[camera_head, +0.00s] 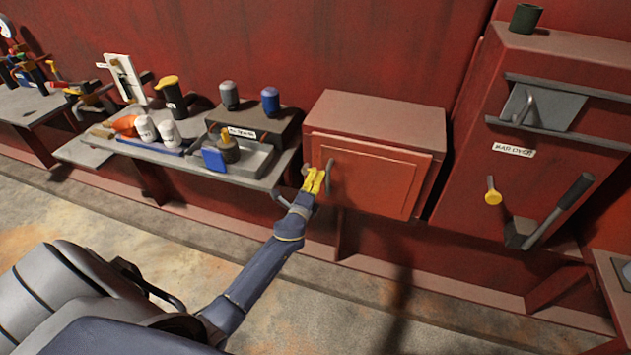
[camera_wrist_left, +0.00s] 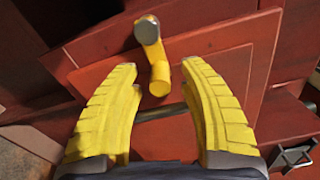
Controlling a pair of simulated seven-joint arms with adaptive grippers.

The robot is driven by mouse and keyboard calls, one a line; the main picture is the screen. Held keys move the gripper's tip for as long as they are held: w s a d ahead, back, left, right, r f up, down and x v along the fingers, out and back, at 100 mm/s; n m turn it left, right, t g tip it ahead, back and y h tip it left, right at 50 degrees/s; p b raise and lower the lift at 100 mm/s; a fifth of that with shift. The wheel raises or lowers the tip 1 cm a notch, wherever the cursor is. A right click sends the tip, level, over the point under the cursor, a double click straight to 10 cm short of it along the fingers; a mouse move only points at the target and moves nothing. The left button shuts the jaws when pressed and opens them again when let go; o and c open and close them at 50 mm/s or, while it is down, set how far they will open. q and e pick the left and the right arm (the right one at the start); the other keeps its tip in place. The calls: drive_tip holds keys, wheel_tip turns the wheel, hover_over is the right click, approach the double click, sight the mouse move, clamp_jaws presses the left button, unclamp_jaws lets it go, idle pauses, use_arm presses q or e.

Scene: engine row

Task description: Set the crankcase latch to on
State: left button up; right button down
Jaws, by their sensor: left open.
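A red box cabinet with a front door (camera_head: 372,178) stands in the middle of the head view. My left gripper (camera_head: 314,180) is at the left edge of this door, beside a dark upright handle (camera_head: 329,174). In the left wrist view, a yellow lever with a grey knob (camera_wrist_left: 148,32) sits on the red surface. My open left fingers (camera_wrist_left: 159,68) stand on either side of its lower end, with gaps visible. A grey bar (camera_wrist_left: 163,113) crosses behind them. No readable label confirms this as the crankcase latch. My right gripper is out of view.
A bench (camera_head: 222,178) with bottles and boxes stands left of the cabinet. The floor (camera_head: 345,290) in front is clear.

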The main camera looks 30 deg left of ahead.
use_arm(q)
drive_tip(key=shift+s, duration=0.1)
drive_tip(key=s+d, duration=0.2)
drive_tip(key=s, duration=0.9)
drive_tip(key=shift+s, duration=0.3)
drive_tip(key=s+d+f+n+g+h, duration=0.1)
drive_tip(key=s+f+n+g, duration=0.3)
drive_tip(key=f, duration=0.8)
drive_tip(key=s+d+f+n+g, duration=0.15)
drive_tip(key=s+f, duration=0.35)
drive_tip(key=f, duration=0.7)
drive_tip(key=s+d+f+n+g+h, duration=0.1)
drive_tip(key=s+f+n+g, duration=0.3)
drive_tip(key=f, duration=0.8)
drive_tip(key=s+d+f+n+g, duration=0.1)
drive_tip(key=s+f, duration=0.5)
drive_tip(key=s, duration=0.6)
drive_tip(key=s+d+f+n+g, duration=0.2)
drive_tip(key=s+f, duration=0.4)
drive_tip(key=s, duration=0.7)
drive_tip(key=s+d+f+n+g+h, duration=0.1)
drive_tip(key=s+f+g, duration=0.3)
drive_tip(key=s, duration=0.9)
wheel_tip(320, 180, down, 3)
drive_tip(key=shift+s+d+f+n, duration=0.1)
drive_tip(key=shift+s+d+n, duration=0.1)
drive_tip(key=shift+d+n, duration=0.3)
